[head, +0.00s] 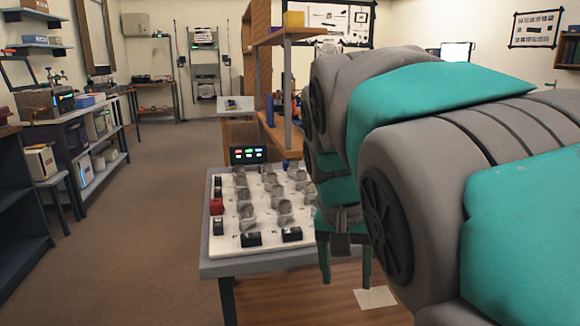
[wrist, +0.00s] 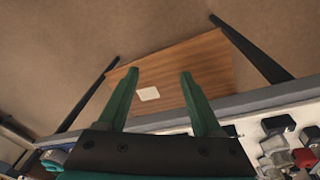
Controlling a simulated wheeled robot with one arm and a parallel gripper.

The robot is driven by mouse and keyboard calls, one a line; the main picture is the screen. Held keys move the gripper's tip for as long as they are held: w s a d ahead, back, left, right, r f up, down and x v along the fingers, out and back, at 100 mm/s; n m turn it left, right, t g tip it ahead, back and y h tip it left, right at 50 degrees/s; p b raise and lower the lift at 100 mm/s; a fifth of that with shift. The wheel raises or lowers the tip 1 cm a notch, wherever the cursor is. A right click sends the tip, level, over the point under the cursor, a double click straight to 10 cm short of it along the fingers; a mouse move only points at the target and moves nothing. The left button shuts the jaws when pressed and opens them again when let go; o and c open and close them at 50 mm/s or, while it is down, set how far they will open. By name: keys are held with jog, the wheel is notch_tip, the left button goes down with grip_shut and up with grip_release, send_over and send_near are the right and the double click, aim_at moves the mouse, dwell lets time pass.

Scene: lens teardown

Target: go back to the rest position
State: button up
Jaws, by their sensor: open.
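My gripper (head: 345,262) hangs at the front right of the grey table, fingers pointing down. In the wrist view my gripper (wrist: 158,88) has its two green fingers wide apart with nothing between them. Beyond the fingertips are a brown wooden surface (wrist: 195,65) and a small white card (wrist: 149,94). My arm covers the right half of the head view and hides what is behind it.
A white board (head: 228,241) with several clear cups, black blocks and a red block lies on the grey table (head: 215,268). A small display (head: 248,154) stands at its back. Shelves (head: 75,150) line the left wall. The floor (head: 150,220) between is clear.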

jog(key=s+d+f+n+g, duration=0.1)
jog(key=s+d+f, duration=0.2)
jog(key=s+f, duration=0.5)
jog(key=s+d+f+n+g+y, duration=0.1)
jog(key=s+d+f+n+g, duration=0.1)
jog(key=s+f, duration=0.7)
jog(key=s+d, duration=0.1)
jog(key=s, duration=0.3)
jog(key=shift+s+f, duration=0.15)
jog(key=shift+s, duration=0.15)
